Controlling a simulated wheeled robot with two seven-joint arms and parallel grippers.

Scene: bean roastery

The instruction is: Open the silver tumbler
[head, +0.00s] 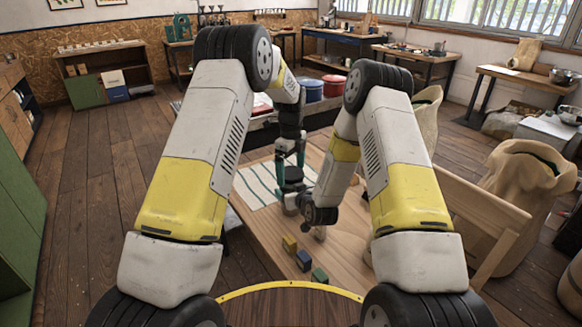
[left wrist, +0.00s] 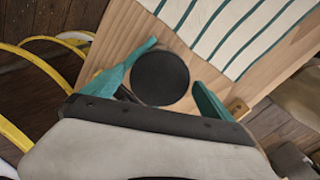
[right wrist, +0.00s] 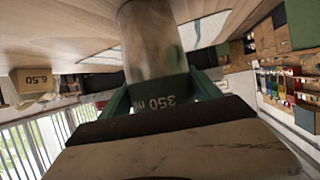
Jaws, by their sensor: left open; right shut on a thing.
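The silver tumbler (right wrist: 150,40) stands on the wooden table, with a dark green band marked "350" and a round black lid (left wrist: 160,77). My right gripper (right wrist: 157,95) is shut on the tumbler's side at the band. My left gripper (left wrist: 173,65) points down over the top, its teal fingers open on either side of the lid with gaps showing. In the head view the lid (head: 292,186) shows below my left gripper (head: 291,163). My right gripper's fingers and much of the tumbler's body are hidden there by my arms.
A green-striped white cloth (head: 255,188) lies left of and behind the tumbler. Small blocks, yellow (head: 289,243), blue (head: 304,261) and green (head: 319,277), sit nearer me on the table (head: 342,245). A sack (head: 525,195) stands at the right.

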